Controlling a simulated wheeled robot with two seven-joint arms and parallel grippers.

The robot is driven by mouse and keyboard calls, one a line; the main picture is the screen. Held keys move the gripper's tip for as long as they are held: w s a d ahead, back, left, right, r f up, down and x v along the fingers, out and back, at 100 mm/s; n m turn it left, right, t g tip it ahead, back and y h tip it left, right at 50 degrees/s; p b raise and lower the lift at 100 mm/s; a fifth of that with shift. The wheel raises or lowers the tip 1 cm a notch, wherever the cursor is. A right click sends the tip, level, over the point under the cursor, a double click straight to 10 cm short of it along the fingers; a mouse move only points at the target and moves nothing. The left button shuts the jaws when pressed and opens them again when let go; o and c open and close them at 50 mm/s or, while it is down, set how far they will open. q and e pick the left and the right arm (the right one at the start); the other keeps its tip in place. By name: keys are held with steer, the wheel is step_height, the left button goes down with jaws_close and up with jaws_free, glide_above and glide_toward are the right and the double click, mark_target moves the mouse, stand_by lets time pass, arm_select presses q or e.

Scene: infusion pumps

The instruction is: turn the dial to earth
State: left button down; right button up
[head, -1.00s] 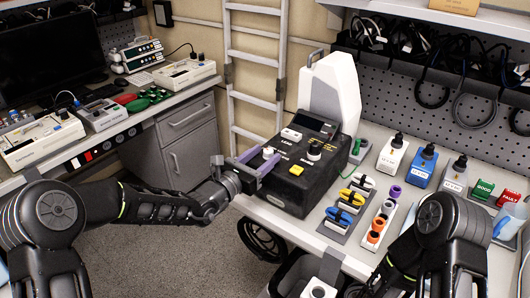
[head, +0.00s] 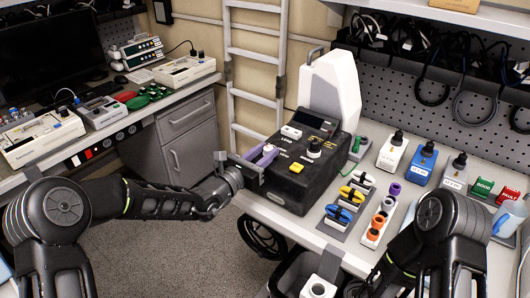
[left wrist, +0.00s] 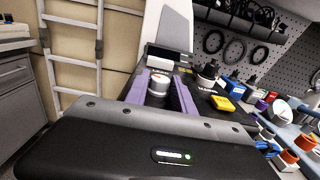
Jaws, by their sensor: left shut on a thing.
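The black pump tester (head: 270,187) stands on the bench's left end, with a screen and controls on its sloping top. My left gripper (head: 264,157) reaches it from the left, its purple fingers shut on a white-topped dial (head: 269,149). In the left wrist view the dial (left wrist: 159,84) sits between the two fingers. My right gripper is out of view.
A yellow button (head: 297,168) and a white block (head: 291,132) are on the tester's top. Right of it are coloured clips (head: 345,207), a strip of rings (head: 378,226) and several bottles (head: 392,152). A ladder (head: 258,85) stands behind; open floor lies left.

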arm_select(q)
steer(key=shift+a+m+g+h, duration=0.1)
steer(key=shift+m+g+h, duration=0.3)
steer(key=shift+h, duration=0.1)
steer(key=shift+w, duration=0.1)
steer(key=m+g+h, duration=0.1)
steer(key=m+g+h+p, duration=0.1)
steer(key=m+g+h, duration=0.1)
steer(key=shift+w+a+p, duration=0.15)
steer(key=shift+w+p, duration=0.05)
steer(key=shift+p, duration=0.1)
steer(key=m+g+h, duration=0.1)
steer(key=g, duration=0.1)
steer(key=shift+w+f+m+g, duration=0.1)
steer(key=shift+m+g, duration=0.2)
steer(key=shift+m, duration=0.1)
steer(key=m+g+h+b, duration=0.1)
steer(key=m+g+b, duration=0.1)
steer(key=g, duration=0.1)
steer(key=shift+w+f+g+h, duration=0.1)
steer(key=shift+g+h, duration=0.3)
steer(key=shift+m+g+b, duration=0.6)
steer(key=shift+m+g, duration=0.1)
steer(key=shift+g, duration=0.1)
steer(key=shift+r, duration=0.2)
steer(key=shift+a, duration=0.1)
steer(key=c, duration=1.1)
jaws_free()
